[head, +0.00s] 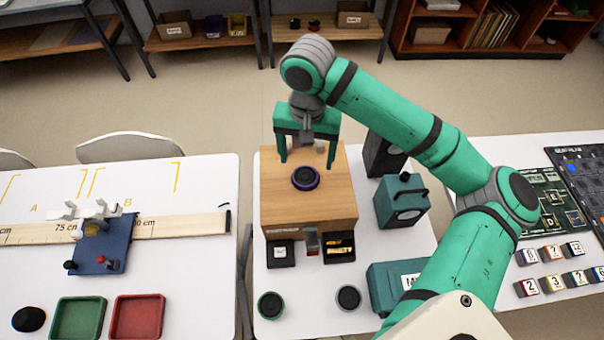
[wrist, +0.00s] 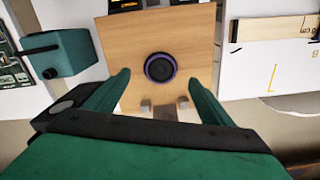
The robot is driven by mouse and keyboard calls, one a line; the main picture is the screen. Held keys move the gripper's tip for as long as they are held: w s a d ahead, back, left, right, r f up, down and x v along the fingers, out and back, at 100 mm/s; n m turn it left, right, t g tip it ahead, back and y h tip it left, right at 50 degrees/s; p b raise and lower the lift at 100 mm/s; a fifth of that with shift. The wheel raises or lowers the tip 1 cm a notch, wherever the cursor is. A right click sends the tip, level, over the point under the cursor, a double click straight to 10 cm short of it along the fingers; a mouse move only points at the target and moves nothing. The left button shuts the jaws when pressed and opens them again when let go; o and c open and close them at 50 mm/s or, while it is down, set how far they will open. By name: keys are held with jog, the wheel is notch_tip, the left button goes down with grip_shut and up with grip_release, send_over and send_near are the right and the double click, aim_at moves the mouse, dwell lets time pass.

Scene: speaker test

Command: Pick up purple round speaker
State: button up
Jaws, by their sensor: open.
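The purple round speaker (head: 305,178) is a dark disc with a purple rim. It lies flat on top of a wooden box (head: 280,212) on the middle table. My gripper (head: 307,163) is open and empty above the box, with its two green fingers pointing down. In the wrist view the speaker (wrist: 160,67) shows whole, beyond the open fingers (wrist: 160,80) and between their lines. I see no contact between fingers and speaker. How high the fingertips are above the box top is hard to tell.
Two dark round pieces, one green-rimmed (head: 271,305) and one grey-rimmed (head: 348,298), lie on the table in front. A green device with a handle (head: 402,203) and a dark box (head: 381,155) stand right of the wooden box. Small black boxes (head: 280,253) sit at its front.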

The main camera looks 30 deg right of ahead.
aim_at(305, 178)
jog(key=f, duration=0.9)
jog(key=shift+w, duration=0.25)
jog(key=shift+c, duration=0.5)
jog(key=shift+r, duration=0.1)
jog(key=c, duration=1.4)
